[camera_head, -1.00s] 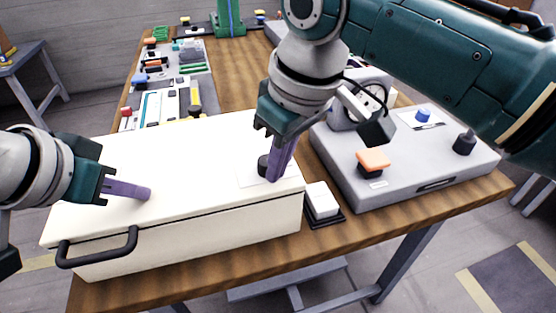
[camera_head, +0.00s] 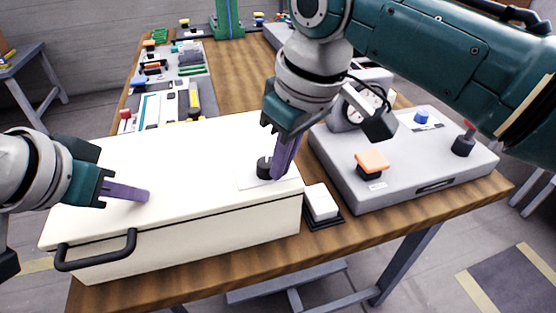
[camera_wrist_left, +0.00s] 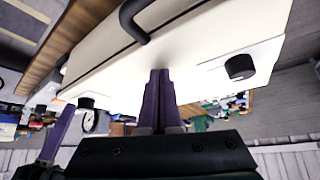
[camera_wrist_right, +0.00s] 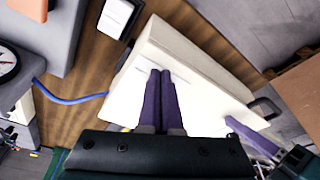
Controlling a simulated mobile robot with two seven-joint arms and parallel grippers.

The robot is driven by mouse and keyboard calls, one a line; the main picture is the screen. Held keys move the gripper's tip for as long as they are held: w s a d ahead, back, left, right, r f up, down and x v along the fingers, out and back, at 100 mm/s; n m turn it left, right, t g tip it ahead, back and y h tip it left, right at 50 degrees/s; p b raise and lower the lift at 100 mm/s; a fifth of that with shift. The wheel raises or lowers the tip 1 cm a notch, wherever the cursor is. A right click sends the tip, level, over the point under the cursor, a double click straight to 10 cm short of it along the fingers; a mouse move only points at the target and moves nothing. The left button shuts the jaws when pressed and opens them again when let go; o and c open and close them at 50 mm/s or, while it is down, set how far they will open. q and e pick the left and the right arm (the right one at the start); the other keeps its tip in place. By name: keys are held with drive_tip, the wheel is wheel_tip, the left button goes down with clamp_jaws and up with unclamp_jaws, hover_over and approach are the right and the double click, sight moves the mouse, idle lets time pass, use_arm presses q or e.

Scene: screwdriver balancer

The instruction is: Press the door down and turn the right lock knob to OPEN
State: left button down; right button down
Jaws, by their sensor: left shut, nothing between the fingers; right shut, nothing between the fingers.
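The door is the cream lid (camera_head: 185,165) of a box, lying flat with a thin dark seam below it; its black handle (camera_head: 100,250) is at the front left. The black right lock knob (camera_head: 263,167) stands on a pale plate at the lid's right end. My right gripper (camera_head: 277,177) is shut and empty, its fingertips low just right of this knob; contact is unclear. My left gripper (camera_head: 147,196) is shut and empty, its tips at the lid's top left of middle. Another knob (camera_wrist_left: 240,66) on a pale plate shows in the left wrist view.
A white push button (camera_head: 321,202) is right of the box. Beyond it stands a grey panel (camera_head: 410,170) with an orange button (camera_head: 373,161), a blue knob (camera_head: 421,117) and a gauge. Boards with small parts lie behind the box.

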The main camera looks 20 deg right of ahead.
use_arm(q)
drive_tip(key=shift+s+f, duration=0.15)
drive_tip(key=shift+f, duration=0.05)
use_arm(e)
drive_tip(key=shift+w+d, duration=0.2)
drive_tip(key=shift+d, duration=0.05)
drive_tip(key=shift+s+d, duration=0.2)
drive_tip(key=shift+s, duration=0.1)
drive_tip(key=shift+r, duration=0.2)
drive_tip(key=v, duration=0.3)
drive_tip(key=w+v, duration=0.1)
drive_tip(key=v, duration=0.1)
drive_tip(key=shift+a+r, duration=0.3)
drive_tip(key=shift+r, duration=0.05)
